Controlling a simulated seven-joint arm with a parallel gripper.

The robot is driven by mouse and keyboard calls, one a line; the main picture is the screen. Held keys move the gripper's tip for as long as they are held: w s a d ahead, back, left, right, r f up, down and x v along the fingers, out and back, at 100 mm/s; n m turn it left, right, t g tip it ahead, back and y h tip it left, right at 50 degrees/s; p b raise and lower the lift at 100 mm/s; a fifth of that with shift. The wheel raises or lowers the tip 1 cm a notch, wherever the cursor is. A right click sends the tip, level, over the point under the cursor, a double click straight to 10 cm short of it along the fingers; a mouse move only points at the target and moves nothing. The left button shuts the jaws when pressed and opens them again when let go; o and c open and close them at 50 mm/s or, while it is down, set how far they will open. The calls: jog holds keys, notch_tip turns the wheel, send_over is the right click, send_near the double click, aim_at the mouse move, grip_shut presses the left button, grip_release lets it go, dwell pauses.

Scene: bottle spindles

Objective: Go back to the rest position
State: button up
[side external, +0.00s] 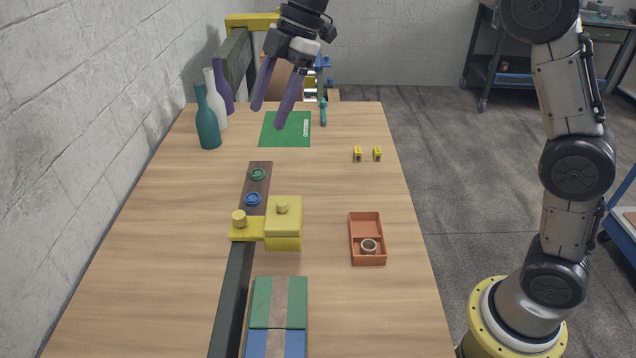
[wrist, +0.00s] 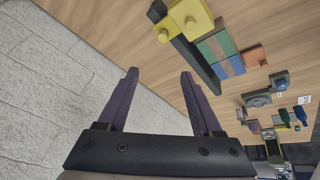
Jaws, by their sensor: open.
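My gripper (side external: 277,102) is raised over the far part of the table, above and behind the green mat (side external: 285,135) as seen in the side view. Its two purple-grey fingers point down and are spread apart with nothing between them. In the wrist view my gripper (wrist: 158,85) also shows open and empty, with the wall and table edge beyond its fingers. Teal, white and purple bottles stand upright at the far left: the teal bottle (side external: 208,120), the white bottle (side external: 219,105) and the purple bottle (side external: 225,88). My gripper is apart from them.
A yellow block (side external: 284,225) sits by a dark rail (side external: 233,285) carrying a brown strip with green and blue rings. An orange tray (side external: 381,258) holds a ring. A green and blue panel (side external: 263,305) lies in front. The table's right side is mostly clear.

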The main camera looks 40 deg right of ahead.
jog(key=s+d+r+m+t+h, duration=0.1)
jog(key=s+d+r+m, duration=0.25)
jog(key=s, duration=0.45)
jog(key=s+d+r+m+t+h, duration=0.15)
jog(key=s+d, duration=0.25)
jog(key=s, duration=0.5)
jog(key=s+d+f+m+h, duration=0.1)
jog(key=s+d+f+m, duration=0.2)
jog(key=s+f+m, duration=0.2)
jog(key=s+d+f+m+t+h, duration=0.1)
jog(key=s+d+f+m, duration=0.2)
jog(key=s+f+m, duration=0.3)
jog(key=shift+s+f+m, duration=0.3)
jog(key=shift+s+m, duration=0.7)
jog(key=shift+s, duration=0.35)
jog(key=shift+t, duration=0.25)
